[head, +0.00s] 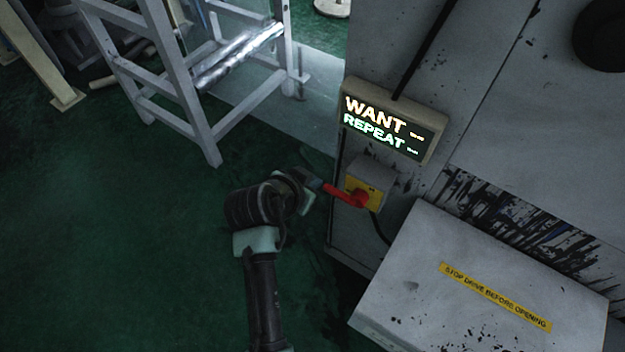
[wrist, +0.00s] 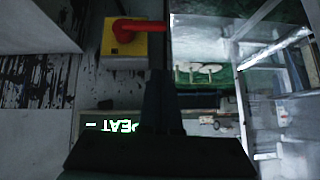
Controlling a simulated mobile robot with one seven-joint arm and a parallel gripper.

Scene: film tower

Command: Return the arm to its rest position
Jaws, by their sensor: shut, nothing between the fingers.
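My arm reaches up from the bottom of the head view, with my gripper (head: 318,184) at the left side of the grey machine cabinet. In the wrist view the fingers (wrist: 158,82) show as one dark block with no gap, shut and empty. A red rotary handle (head: 347,195) on a yellow plate (head: 372,187) is close to the gripper in the head view; whether they touch is unclear there. The handle also shows in the wrist view (wrist: 142,26), pointing right and apart from the fingers in the picture.
A slanted pale cover (head: 440,310) labelled "STOP DRIVE BEFORE OPENING" juts out at lower right. A grey metal frame (head: 185,85) with a shiny roller (head: 238,57) stands at upper left. Green floor (head: 100,250) at left is clear.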

